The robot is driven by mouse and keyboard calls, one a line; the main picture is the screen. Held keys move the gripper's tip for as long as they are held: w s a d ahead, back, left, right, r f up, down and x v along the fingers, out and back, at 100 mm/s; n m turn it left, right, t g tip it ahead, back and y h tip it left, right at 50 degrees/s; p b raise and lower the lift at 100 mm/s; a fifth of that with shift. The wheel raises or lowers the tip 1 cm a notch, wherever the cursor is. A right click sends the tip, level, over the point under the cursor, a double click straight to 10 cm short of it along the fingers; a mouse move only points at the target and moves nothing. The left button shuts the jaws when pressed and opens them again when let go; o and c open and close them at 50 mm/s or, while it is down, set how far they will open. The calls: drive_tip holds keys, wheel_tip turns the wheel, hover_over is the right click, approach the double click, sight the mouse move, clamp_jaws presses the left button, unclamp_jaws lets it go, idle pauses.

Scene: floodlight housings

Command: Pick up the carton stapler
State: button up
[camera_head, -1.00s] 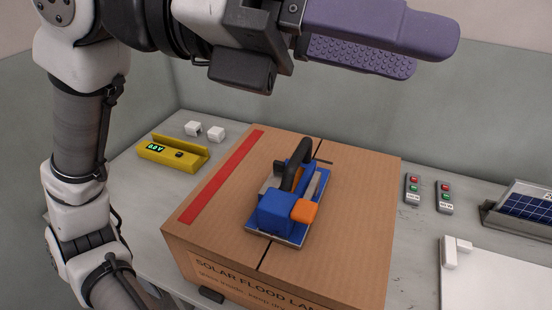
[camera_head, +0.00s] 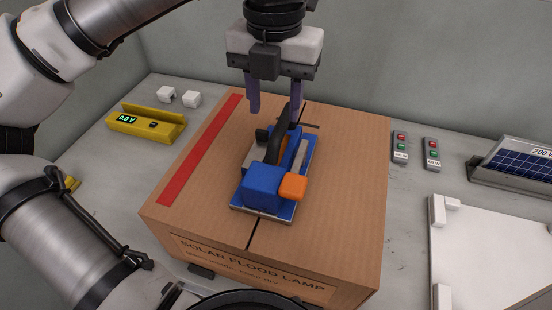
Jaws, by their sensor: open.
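The carton stapler (camera_head: 264,186) is blue with an orange part and a black arched handle. It lies on top of a brown cardboard carton (camera_head: 335,180). My gripper (camera_head: 274,108) points down over the far end of the stapler, its two purple fingers apart. The fingers are on either side of the upper end of the black handle in the picture. Nothing is held between them. Whether a finger touches the handle cannot be told from this view.
A red strip (camera_head: 200,150) lies on the carton's left side. Two button boxes (camera_head: 400,147), a solar panel (camera_head: 520,160) and a white board (camera_head: 490,250) are at right.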

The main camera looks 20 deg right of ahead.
sight(277, 132)
drive_tip(key=shift+s+d+f+p, duration=0.1)
drive_tip(key=shift+f+p, duration=0.4)
drive_tip(key=shift+f, duration=1.45)
drive_tip(key=shift+d+f+p, duration=0.1)
drive_tip(key=shift+f+p, duration=0.35)
drive_tip(key=shift+f, duration=1.45)
clamp_jaws()
drive_tip(key=shift+r, duration=0.1)
